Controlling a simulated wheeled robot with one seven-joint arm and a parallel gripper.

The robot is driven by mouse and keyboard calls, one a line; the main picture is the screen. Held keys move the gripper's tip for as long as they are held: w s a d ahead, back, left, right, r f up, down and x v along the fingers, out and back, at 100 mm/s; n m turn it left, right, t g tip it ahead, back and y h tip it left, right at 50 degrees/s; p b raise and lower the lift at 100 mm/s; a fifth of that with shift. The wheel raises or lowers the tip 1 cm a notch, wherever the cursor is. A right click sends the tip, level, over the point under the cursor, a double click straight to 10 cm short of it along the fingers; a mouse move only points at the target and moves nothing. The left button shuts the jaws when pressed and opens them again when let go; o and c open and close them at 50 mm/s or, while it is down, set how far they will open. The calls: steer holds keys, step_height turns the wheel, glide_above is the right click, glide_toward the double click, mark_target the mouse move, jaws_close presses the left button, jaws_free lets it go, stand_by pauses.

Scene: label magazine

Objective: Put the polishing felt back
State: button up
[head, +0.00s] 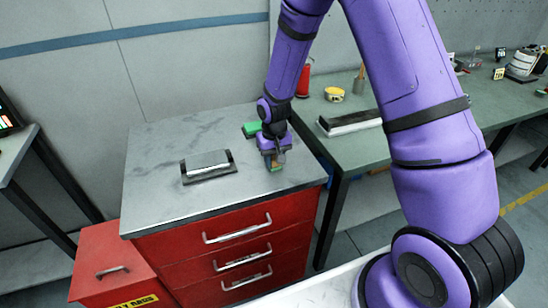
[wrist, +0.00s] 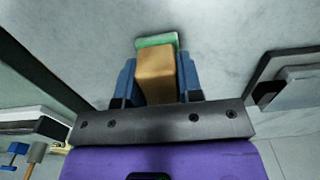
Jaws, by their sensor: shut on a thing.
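A tan block with a green pad at its end, which looks like the polishing felt (wrist: 157,72), is between the two blue fingers of my gripper (wrist: 158,88) in the wrist view. In the head view my gripper (head: 273,156) points down over the right part of the grey cabinet top (head: 165,140), shut on this block. The block's green pad is low, close to the top; I cannot tell whether it touches. A separate green block (head: 251,129) lies on the cabinet top just behind and left of my gripper.
The right workbench (head: 400,105) holds a long dark tray with a pale bar (head: 350,122), a yellow tin (head: 334,94) and a red bottle (head: 303,80). The cabinet's front left is bare.

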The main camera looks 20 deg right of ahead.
steer(key=o, duration=0.9)
steer(key=shift+f, duration=0.1)
steer(key=s+d+r+t, duration=0.1)
steer(key=s+r, duration=0.1)
steer(key=r, duration=0.9)
steer(key=s+d+r, duration=0.1)
steer(key=s+r, duration=0.1)
steer(key=r, duration=0.9)
steer(key=s+d+r+t, duration=0.2)
steer(key=s+r, duration=0.6)
steer(key=s, duration=0.4)
steer(key=s+d+r+t, duration=0.2)
steer(key=s+r, duration=0.6)
steer(key=s, duration=0.5)
steer(key=shift+s+d, duration=0.2)
steer(key=shift+d, duration=0.25)
